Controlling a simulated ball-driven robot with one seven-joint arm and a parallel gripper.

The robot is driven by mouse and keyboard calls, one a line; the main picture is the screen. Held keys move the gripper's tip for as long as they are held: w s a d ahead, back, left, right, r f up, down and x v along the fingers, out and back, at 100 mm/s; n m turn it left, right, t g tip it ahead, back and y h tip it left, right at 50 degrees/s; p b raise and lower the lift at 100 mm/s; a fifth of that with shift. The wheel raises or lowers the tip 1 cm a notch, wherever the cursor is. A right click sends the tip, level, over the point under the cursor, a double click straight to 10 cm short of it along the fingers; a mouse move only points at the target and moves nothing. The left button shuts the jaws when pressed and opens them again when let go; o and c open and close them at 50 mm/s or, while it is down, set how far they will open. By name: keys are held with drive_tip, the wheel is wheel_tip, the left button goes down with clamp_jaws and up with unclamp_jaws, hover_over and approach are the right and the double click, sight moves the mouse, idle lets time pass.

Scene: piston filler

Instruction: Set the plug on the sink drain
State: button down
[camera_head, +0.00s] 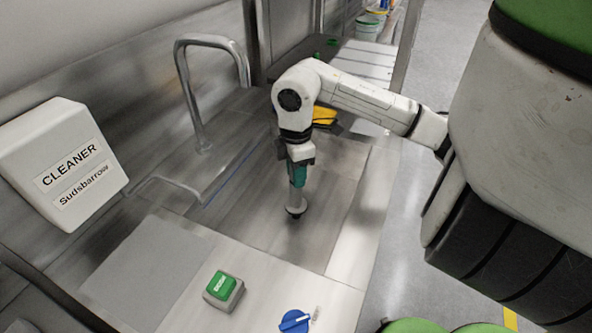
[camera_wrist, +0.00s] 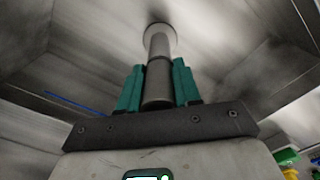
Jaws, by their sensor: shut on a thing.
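The plug (camera_head: 296,203) is a grey upright stem with a wider round foot, low over the sink basin (camera_head: 248,220). In the wrist view the plug (camera_wrist: 159,48) runs away from me between the green fingers, ending in a pale round foot. My gripper (camera_head: 297,182) points down and is shut on the stem; its fingers (camera_wrist: 157,85) sit on either side of it. The sink drain is not clearly seen; the plug's foot and the dark patch around it hide that spot. I cannot tell whether the foot touches the basin floor.
A bent tap (camera_head: 190,95) stands at the back left. A white cleaner dispenser (camera_head: 65,165) is on the left wall. A green button box (camera_head: 223,290) and a blue knob (camera_head: 294,321) are on the front counter. A yellow item (camera_head: 324,114) lies behind my arm.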

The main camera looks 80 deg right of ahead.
drive_tip(key=shift+f+b, duration=1.55)
drive_tip(key=shift+f, duration=0.45)
drive_tip(key=shift+f+b, duration=0.1)
drive_tip(key=shift+b, duration=0.2)
idle(0.5)
drive_tip(key=shift+c, duration=1.5)
unclamp_jaws()
wheel_tip(320, 180, up, 21)
drive_tip(key=p, duration=1.2)
drive_tip(key=shift+p, duration=0.4)
drive_tip(key=shift+s, duration=0.1)
idle(0.6)
